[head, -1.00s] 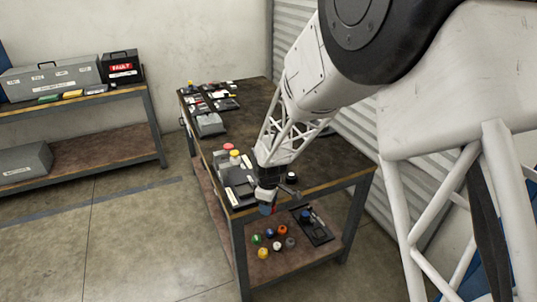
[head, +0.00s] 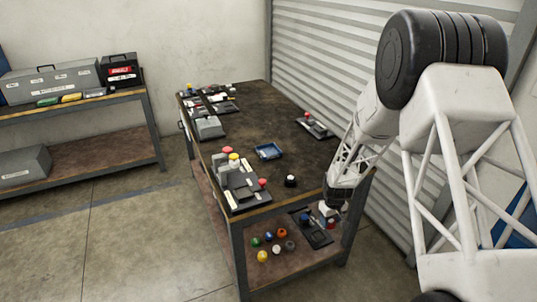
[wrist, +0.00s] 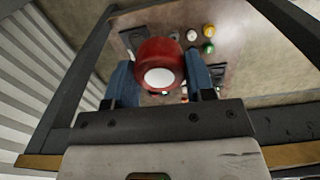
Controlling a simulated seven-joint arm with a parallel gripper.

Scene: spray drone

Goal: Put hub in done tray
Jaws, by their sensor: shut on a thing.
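My gripper (head: 330,214) is beyond the near right end of the workbench, above its lower shelf. In the wrist view its blue fingers (wrist: 161,82) are shut on a red round part (wrist: 160,52) with a white face, held clear of the shelf. I cannot tell for sure whether this part is the hub. It also shows small and red under the gripper in the head view (head: 331,224). A blue tray (head: 268,151) lies on the bench top. A black tray (head: 319,239) on the lower shelf holds a blue round part (head: 305,218). No tray label is readable.
Several coloured round parts, including a yellow one (head: 262,256), lie on the lower shelf (head: 255,277). Grey boxes and a dark board (head: 240,190) line the bench top's left edge. The bench corner and legs stand near my gripper.

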